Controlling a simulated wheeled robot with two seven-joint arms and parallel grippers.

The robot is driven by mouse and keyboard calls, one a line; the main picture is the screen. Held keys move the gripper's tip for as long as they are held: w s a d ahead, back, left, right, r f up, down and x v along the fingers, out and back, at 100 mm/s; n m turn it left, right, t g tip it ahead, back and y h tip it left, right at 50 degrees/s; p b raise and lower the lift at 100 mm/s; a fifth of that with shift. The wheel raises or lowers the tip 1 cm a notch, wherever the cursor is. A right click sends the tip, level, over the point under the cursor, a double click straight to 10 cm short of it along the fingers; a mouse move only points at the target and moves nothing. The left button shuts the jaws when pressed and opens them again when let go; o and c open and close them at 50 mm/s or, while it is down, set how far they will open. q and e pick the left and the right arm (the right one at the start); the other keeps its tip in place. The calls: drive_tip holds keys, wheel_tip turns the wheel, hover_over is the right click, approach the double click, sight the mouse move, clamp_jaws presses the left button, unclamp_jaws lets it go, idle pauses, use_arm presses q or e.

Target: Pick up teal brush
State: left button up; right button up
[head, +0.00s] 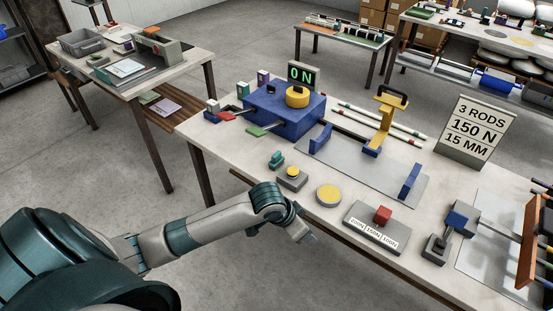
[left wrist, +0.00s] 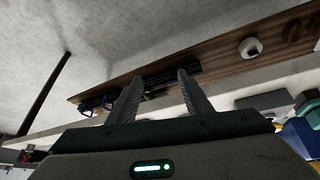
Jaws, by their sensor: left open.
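A small teal object (head: 277,159), which looks like the teal brush, sits on the near left part of the main table (head: 225,150), left of a grey block with a yellow button. My left gripper (head: 308,237) is at the table's near edge, below and to the right of the teal object and apart from it. In the left wrist view my left gripper (left wrist: 160,90) has its two fingers spread with nothing between them. I cannot make out the teal brush in that view. My right gripper is not in view.
Near the teal object stand the yellow button block (head: 291,178), a yellow disc (head: 328,195) and a grey base with a red block (head: 382,215). A blue machine (head: 285,110) stands behind. A brown shelf (left wrist: 215,66) with items lies beyond the fingers.

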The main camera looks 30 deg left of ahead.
use_arm(q)
drive_tip(key=w+a+r, duration=0.3)
drive_tip(key=a+r, duration=0.1)
drive_tip(key=r, duration=0.2)
drive_tip(key=n+y, duration=0.2)
drive_tip(key=n, duration=0.2)
approach(275, 154)
drive_tip(key=v, duration=0.6)
drive_tip(key=shift+w+d+r, duration=0.15)
drive_tip(key=shift+d+r, duration=0.05)
drive_tip(key=shift+d, duration=0.2)
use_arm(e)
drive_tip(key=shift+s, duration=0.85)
use_arm(q)
drive_tip(key=shift+f, duration=0.1)
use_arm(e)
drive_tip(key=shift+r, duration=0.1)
use_arm(q)
drive_tip(key=p+x, duration=0.2)
drive_tip(key=x, duration=0.9)
drive_tip(key=shift+a+f+p, duration=0.2)
drive_tip(key=shift+f+p, duration=0.1)
drive_tip(key=shift+f, duration=0.05)
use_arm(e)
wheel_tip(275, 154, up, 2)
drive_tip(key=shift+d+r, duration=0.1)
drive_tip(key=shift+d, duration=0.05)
use_arm(q)
drive_tip(key=shift+f, duration=0.1)
